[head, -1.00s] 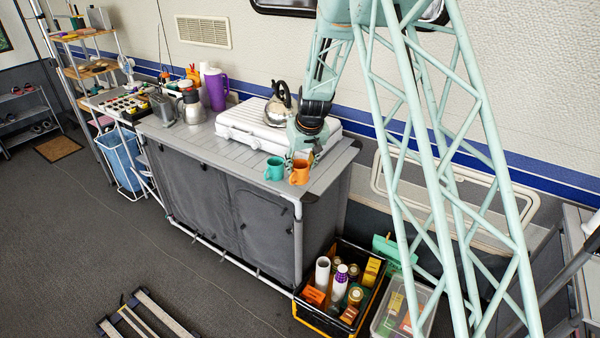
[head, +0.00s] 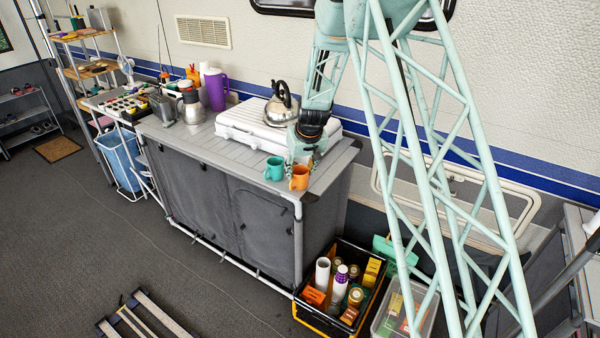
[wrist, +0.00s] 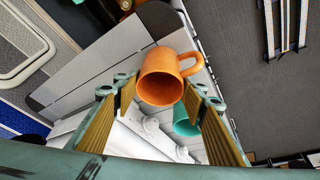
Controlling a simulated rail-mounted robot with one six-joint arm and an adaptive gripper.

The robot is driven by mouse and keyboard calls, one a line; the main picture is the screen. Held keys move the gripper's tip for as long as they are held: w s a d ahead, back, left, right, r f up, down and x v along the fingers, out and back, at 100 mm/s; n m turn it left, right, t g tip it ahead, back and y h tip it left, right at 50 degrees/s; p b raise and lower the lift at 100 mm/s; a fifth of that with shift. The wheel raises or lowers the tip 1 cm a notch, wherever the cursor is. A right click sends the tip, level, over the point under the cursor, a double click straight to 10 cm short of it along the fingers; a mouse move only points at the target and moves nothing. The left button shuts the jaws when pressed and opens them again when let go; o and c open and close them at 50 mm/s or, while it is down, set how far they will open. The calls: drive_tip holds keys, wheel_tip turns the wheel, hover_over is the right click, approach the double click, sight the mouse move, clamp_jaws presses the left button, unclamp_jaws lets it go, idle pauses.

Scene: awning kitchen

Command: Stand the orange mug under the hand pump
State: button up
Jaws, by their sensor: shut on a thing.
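The orange mug (head: 299,179) is at the right front end of the grey counter (head: 195,150). My gripper (head: 303,163) reaches down to it from behind. In the wrist view the orange mug (wrist: 160,78) sits between the two fingertips of my gripper (wrist: 163,92), its handle toward the upper right. The gripper is shut on it. I cannot tell whether its base touches the counter. A teal mug (head: 274,168) stands just left of it and shows partly behind it in the wrist view (wrist: 185,122). I cannot clearly make out the hand pump.
A white folded stove case (head: 245,128) with a kettle (head: 281,105) stands behind the mugs. A steel flask (head: 191,105) and a purple jug (head: 216,90) stand at the counter's left. The counter's left middle is clear. A black crate (head: 318,318) of goods is on the floor.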

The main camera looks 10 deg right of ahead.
drive_tip(key=shift+f, duration=0.15)
drive_tip(key=o, duration=0.9)
drive_tip(key=shift+c, duration=0.2)
drive_tip(key=shift+r, duration=0.2)
drive_tip(key=p+v, duration=0.1)
drive_tip(key=v, duration=1.1)
drive_tip(key=shift+r, duration=0.1)
idle(0.3)
